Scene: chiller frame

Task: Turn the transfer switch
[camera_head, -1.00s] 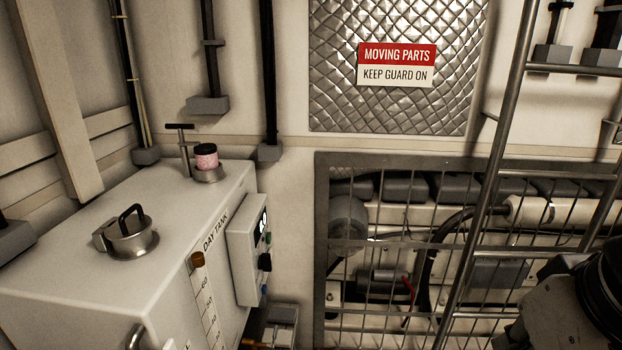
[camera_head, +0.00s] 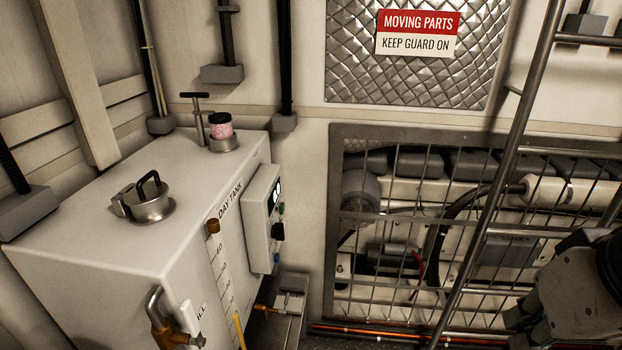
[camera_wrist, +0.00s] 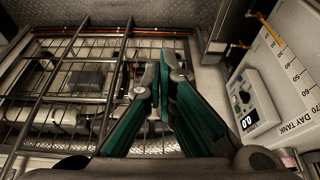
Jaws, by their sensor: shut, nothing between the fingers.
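A pale control box (camera_head: 262,222) is fixed to the side of the white day tank (camera_head: 85,250). It has a small display, a black knob (camera_head: 278,232) that looks like the transfer switch, and green and blue buttons. In the wrist view the box (camera_wrist: 262,108) is at the right, with its display reading about 0.0 and the black knob (camera_wrist: 244,97) facing up-left. The knob's exact setting is too small to tell. My gripper (camera_wrist: 161,82), with green-sided fingers, is shut and empty. It is left of the box in the picture, apart from it, over the guard grille.
A metal ladder (camera_head: 509,165) stands in front of the mesh guard (camera_head: 400,222). The tank top carries a filler cap (camera_head: 147,203), a T-handle (camera_head: 197,115) and a pink-filled jar (camera_head: 221,126). A brown-ended pipe handle (camera_head: 160,325) sticks out of the tank front.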

